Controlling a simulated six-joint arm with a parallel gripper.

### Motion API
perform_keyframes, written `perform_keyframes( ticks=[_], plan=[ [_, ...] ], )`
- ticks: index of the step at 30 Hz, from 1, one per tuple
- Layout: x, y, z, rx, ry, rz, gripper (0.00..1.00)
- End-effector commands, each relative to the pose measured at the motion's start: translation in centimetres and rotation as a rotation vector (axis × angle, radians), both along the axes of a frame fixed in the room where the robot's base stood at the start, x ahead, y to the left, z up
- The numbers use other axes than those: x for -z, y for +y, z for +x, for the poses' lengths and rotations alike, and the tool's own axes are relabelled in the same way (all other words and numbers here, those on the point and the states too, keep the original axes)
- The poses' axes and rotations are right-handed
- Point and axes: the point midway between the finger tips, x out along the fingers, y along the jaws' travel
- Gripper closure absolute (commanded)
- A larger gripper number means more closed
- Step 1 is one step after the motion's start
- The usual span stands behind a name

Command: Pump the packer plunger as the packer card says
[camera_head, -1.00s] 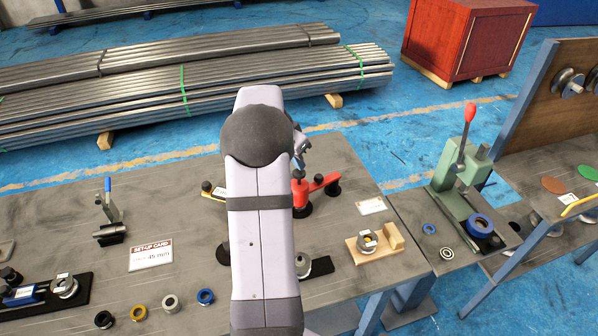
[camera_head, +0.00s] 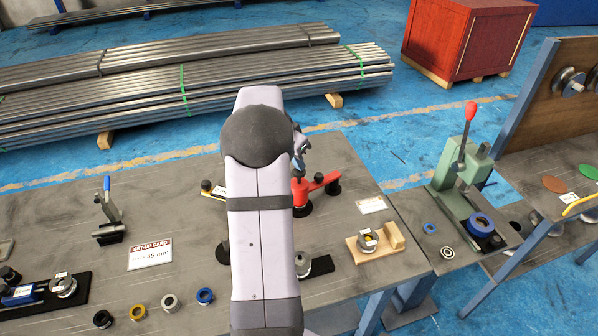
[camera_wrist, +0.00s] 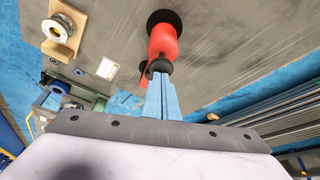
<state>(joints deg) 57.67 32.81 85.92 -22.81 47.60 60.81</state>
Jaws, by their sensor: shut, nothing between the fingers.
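The packer is a red body (camera_head: 318,182) with black ends on the bench, partly hidden behind my arm in the head view. In the wrist view its red barrel (camera_wrist: 164,42) runs from a black disc at the top to a black knob (camera_wrist: 159,68), which looks like the plunger end. My gripper (camera_wrist: 160,78) is shut and empty, its pale blue fingertips in line with the knob. I cannot tell whether they touch it. In the head view my gripper (camera_head: 300,164) is just above the red body. A white card (camera_head: 371,205) lies to its right, its text too small to read.
A wooden block with a metal ring (camera_head: 367,241) sits right of the packer. A green press (camera_head: 462,165) with a red-knobbed lever stands farther right. A set-up card (camera_head: 150,254) reading 45 mm and several rings lie at left. Pipe stacks lie behind the bench.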

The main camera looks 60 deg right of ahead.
Motion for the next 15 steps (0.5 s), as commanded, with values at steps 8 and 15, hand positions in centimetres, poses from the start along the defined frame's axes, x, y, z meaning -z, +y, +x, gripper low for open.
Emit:
perform_keyframes(
  ticks=[8, 15],
  plan=[
    [1.3, 0.0, 0.0, 0.0, 0.001, 0.0, 1.0],
    [2.2, 0.0, 0.0, -0.001, 0.001, 0.001, 1.0]
  ],
)
